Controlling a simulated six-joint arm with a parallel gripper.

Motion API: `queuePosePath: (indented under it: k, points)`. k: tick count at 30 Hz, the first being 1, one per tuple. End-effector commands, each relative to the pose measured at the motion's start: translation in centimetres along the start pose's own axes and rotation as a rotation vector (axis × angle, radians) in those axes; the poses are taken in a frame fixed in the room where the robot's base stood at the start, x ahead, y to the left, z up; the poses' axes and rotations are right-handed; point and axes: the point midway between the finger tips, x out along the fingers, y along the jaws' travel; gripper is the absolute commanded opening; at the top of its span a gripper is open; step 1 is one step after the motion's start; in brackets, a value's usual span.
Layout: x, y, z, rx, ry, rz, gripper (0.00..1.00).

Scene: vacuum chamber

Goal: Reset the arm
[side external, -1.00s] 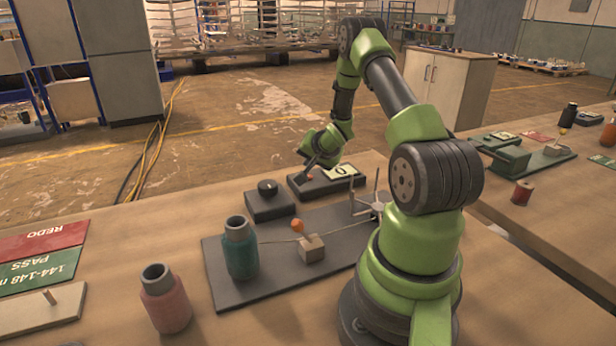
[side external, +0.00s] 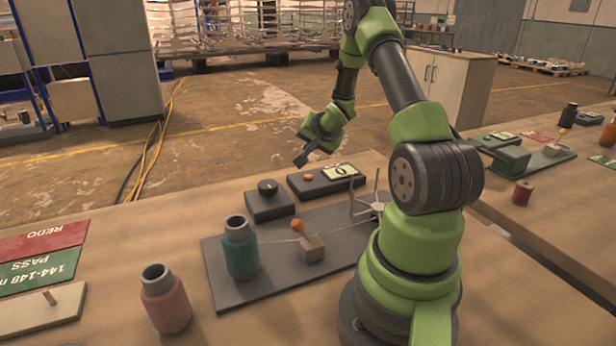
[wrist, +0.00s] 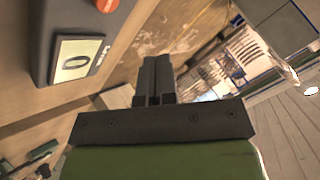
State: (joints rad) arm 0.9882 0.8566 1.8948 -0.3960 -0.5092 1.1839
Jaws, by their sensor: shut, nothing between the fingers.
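My gripper (side external: 301,161) is shut and empty. In the side external view it hangs in the air above the back edge of the workbench, just left of and above a dark box with an orange button (side external: 308,177) and a display reading 0 (side external: 341,172). In the wrist view the closed fingers (wrist: 155,82) point away from the camera, and the display (wrist: 78,62) and part of the orange button (wrist: 107,4) show at upper left.
A dark knob box (side external: 269,200) stands left of the button box. A dark base plate (side external: 222,290) carries a teal spool (side external: 240,248), a small block with an orange ball (side external: 311,247) and a metal fork (side external: 364,203). A pink spool (side external: 165,299) stands at front left.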

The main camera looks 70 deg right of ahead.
Motion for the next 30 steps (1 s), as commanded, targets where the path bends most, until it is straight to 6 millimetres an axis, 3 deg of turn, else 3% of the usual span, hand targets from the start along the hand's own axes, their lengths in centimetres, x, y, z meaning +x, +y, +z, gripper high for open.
queuePosePath:
  k: [8, 11, 14, 18, 22, 26, 30]
  points:
    - [-0.1, -0.2, 0.0, -0.004, 0.0, 0.0, 0.0]
    - [-1.1, -1.7, -0.1, -0.037, 0.002, 0.0, 0.0]
    - [-3.5, -4.8, 0.2, -0.108, 0.001, 0.002, 0.0]
    - [-9.2, -10.1, 2.0, -0.242, -0.023, -0.002, 0.0]
    - [-15.2, -13.3, 4.9, -0.361, -0.074, -0.028, 0.0]
    - [-21.4, -14.8, 8.6, -0.479, -0.151, -0.08, 0.0]
    - [-27.8, -14.2, 12.8, -0.608, -0.261, -0.167, 0.0]
